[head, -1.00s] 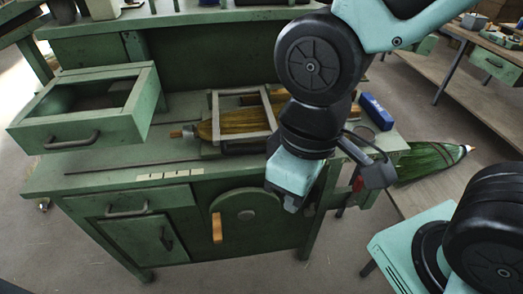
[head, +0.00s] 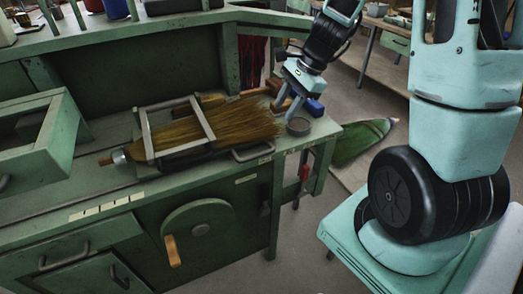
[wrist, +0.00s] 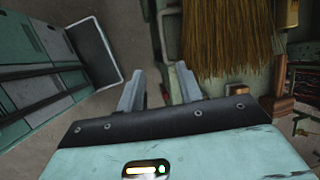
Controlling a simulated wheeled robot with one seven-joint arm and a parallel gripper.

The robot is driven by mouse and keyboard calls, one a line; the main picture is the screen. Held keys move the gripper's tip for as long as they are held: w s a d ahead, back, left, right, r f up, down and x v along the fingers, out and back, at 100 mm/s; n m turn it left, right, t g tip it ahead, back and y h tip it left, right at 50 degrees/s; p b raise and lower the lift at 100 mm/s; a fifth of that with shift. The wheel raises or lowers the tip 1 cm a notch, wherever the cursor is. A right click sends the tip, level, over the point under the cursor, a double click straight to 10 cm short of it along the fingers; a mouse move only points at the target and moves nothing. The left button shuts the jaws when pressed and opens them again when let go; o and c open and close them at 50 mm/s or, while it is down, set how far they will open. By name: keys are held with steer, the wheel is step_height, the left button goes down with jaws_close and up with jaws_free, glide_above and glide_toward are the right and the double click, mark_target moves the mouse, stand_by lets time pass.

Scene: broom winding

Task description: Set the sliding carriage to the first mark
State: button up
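The carriage (head: 207,126), a grey metal frame on a dark base, sits on the green bench top around a straw broom (head: 245,122). Pale tags (head: 105,207) lie in a row along the bench's front edge, left of and in front of the carriage. A grey loop handle (head: 252,153) is just right of the carriage near the front edge. My gripper (head: 290,108) is beyond the bristle ends at the bench's right end, apart from the carriage. In the wrist view its two fingers (wrist: 158,90) are apart with nothing between them, and bristles (wrist: 225,40) show to their right.
An open drawer (head: 40,140) sticks out at left. A wheel with a wooden handle (head: 172,250) is on the bench front.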

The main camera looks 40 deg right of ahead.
steer(key=d, duration=0.1)
steer(key=b, duration=0.3)
glide_toward(261, 154)
steer(key=shift+m, duration=0.4)
steer(key=x, duration=0.8)
steer(key=shift+w+a, duration=0.2)
steer(key=shift+c, duration=0.4)
steer(key=shift+p, duration=0.3)
jaws_close()
